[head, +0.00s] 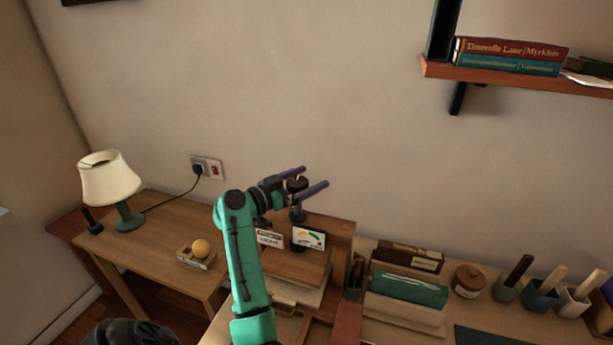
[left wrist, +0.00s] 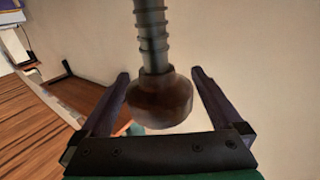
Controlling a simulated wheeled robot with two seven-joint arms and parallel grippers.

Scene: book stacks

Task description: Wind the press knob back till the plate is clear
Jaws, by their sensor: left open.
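My left gripper (head: 315,177) is raised over the wooden press (head: 338,232) on the desk, its two purple fingers open. The dark round press knob (head: 297,184) stands between the fingers, on top of an upright screw. In the left wrist view, the brown knob (left wrist: 160,103) and the ridged screw (left wrist: 152,38) sit between the spread fingers, with a gap at each side. A wooden board (head: 290,264) lies low in the press, partly behind my arm. Whether it is the plate, and what it touches, I cannot tell. My right gripper is not in view.
Two small cards, one lettered (head: 269,239) and one with coloured marks (head: 308,238), stand at the press. A green-covered book (head: 408,290) and several tool pots lie to the right. A shelf (head: 500,78) hangs upper right.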

